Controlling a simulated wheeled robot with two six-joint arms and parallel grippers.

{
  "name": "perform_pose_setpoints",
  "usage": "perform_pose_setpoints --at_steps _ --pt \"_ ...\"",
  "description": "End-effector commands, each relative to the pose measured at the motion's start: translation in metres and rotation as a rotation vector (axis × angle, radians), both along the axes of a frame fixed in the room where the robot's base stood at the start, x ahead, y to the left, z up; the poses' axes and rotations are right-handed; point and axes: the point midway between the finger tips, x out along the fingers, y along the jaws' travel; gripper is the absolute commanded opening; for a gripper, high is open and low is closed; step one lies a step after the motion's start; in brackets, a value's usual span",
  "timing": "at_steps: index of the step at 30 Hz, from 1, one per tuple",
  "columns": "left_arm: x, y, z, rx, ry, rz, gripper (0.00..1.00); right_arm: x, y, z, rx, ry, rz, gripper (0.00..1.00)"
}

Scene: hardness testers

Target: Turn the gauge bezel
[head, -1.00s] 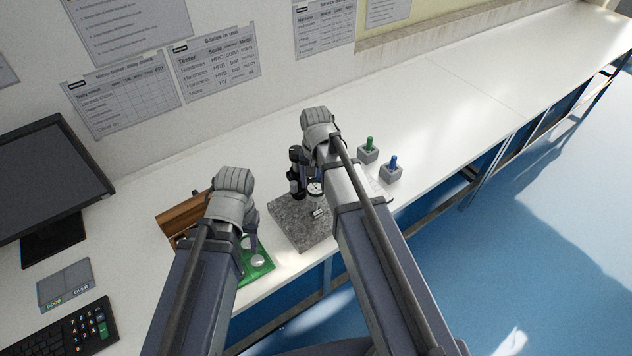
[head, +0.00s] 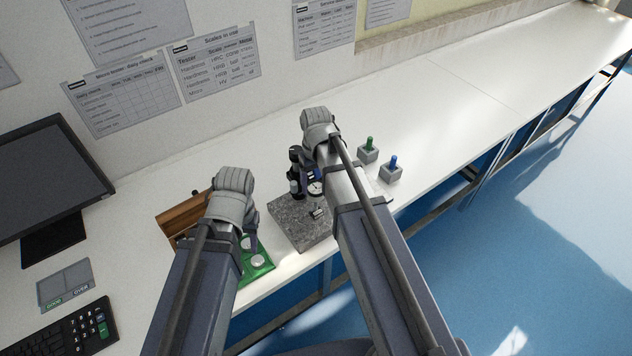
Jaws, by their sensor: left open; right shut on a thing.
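A small dial gauge (head: 316,189) with a white face is mounted on a black stand (head: 295,172) on a speckled granite base (head: 292,222). My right gripper (head: 314,177) is at the top of the gauge, partly hidden by my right arm. It is shut on the gauge bezel, though the contact itself is hard to see. My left gripper (head: 253,240) is open and points down over a green mat (head: 262,270), left of the granite base. Its fingertips are small and partly hidden.
Pale round discs (head: 257,262) lie on the green mat. A wooden box (head: 182,216) stands behind my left arm. Grey blocks with a green peg (head: 369,144) and a blue peg (head: 393,162) stand right. A monitor (head: 45,185) and keyboard (head: 68,335) are left. The bench's far right is clear.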

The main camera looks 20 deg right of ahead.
Motion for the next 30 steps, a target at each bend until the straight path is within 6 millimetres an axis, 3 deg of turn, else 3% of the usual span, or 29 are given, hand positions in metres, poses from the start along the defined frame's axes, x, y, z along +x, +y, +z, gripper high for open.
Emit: perform_pose_setpoints --at_steps 16,17,24,30 --pt "0.0000 0.0000 -0.0001 0.000 0.000 0.000 0.50 -0.0002 0.0000 -0.0001 0.000 0.000 0.024 0.17" --pt "0.0000 0.0000 -0.0001 0.000 0.000 0.000 0.50 -0.0002 0.0000 -0.0001 0.000 0.000 0.024 0.74" --pt "0.0000 0.0000 0.0000 0.000 0.000 0.000 0.50 -0.0002 0.0000 0.0000 0.000 0.000 0.023 1.00" --pt "0.0000 0.0000 0.0000 0.000 0.000 0.000 0.50 0.0000 0.0000 0.0000 0.000 0.000 0.023 1.00"
